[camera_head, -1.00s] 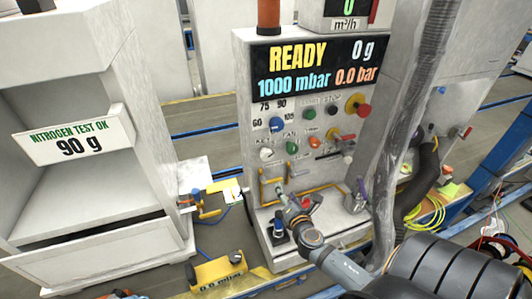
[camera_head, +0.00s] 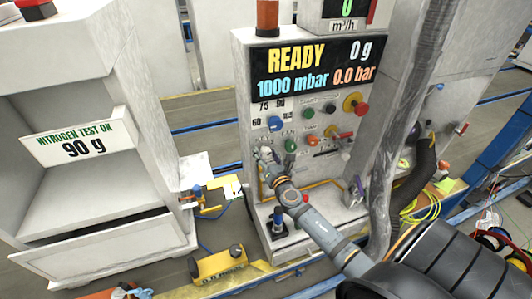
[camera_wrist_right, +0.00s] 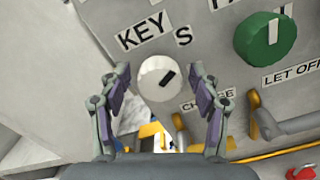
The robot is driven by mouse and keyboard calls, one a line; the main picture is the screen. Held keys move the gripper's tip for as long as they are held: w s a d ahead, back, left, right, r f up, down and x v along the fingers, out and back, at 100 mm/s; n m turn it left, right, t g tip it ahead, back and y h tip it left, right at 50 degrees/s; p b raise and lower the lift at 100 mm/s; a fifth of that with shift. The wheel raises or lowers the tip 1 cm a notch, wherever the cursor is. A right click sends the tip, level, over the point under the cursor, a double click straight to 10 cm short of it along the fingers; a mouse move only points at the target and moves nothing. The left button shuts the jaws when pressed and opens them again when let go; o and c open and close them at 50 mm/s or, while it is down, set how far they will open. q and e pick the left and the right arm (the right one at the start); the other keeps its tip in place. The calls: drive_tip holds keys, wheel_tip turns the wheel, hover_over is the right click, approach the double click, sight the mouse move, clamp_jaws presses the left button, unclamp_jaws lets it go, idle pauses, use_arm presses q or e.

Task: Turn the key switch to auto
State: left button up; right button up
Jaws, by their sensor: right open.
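The key switch (camera_wrist_right: 160,78) is a round white knob with a dark slot mark tilted up to the right, below the "KEY S" label on the grey panel. My right gripper (camera_wrist_right: 159,82) is open, with one finger on either side of the knob in the wrist view. I cannot tell whether the fingers touch it. My left gripper is not in view.
A green knob (camera_head: 291,146) sits just right of the key switch; it is large in the wrist view (camera_wrist_right: 268,38). A blue knob (camera_head: 275,123) is above. A thick grey hose (camera_head: 400,130) hangs to the right.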

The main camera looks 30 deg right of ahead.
drive_tip(key=shift+w, duration=0.1)
drive_tip(key=c, duration=1.1)
drive_tip(key=shift+c, duration=0.2)
drive_tip(key=m+b, duration=0.3)
drive_tip(key=m, duration=0.2)
drive_tip(key=shift+f+m, duration=0.1)
drive_tip(key=shift+m, duration=0.3)
drive_tip(key=m+b, duration=0.2)
drive_tip(key=m, duration=0.1)
drive_tip(key=shift+m+b, duration=0.9)
drive_tip(key=shift+m, duration=0.6)
